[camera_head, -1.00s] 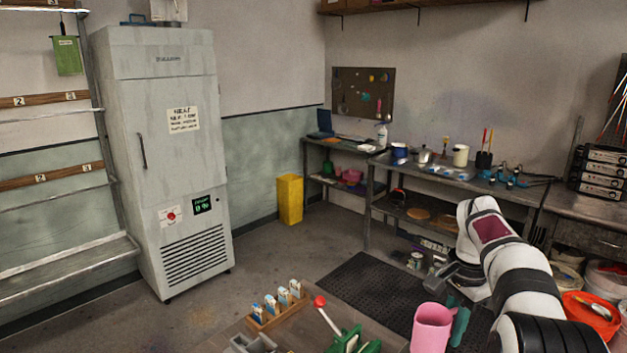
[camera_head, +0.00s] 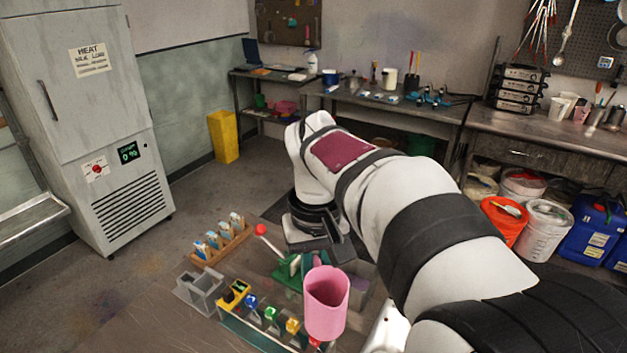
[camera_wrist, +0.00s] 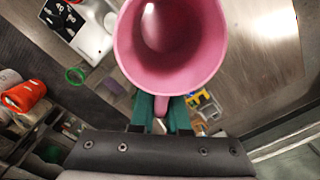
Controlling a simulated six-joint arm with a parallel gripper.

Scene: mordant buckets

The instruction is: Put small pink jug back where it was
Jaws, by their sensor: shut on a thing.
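The small pink jug (camera_head: 326,303) is held in front of my arm, over the bench with the small coloured items. Its mouth is up in the head view, and I cannot tell how high it is above the bench. In the wrist view I look down into the round pink opening of the jug (camera_wrist: 170,45). My gripper (camera_wrist: 160,112) has teal fingers, shut on the jug's handle (camera_wrist: 161,103).
A wooden rack of cards (camera_head: 222,242), a grey divided box (camera_head: 199,290) and a row of small coloured items (camera_head: 262,311) are left of the jug. A red-tipped stick (camera_head: 261,230) stands nearby. An orange bucket (camera_head: 505,219) is at right.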

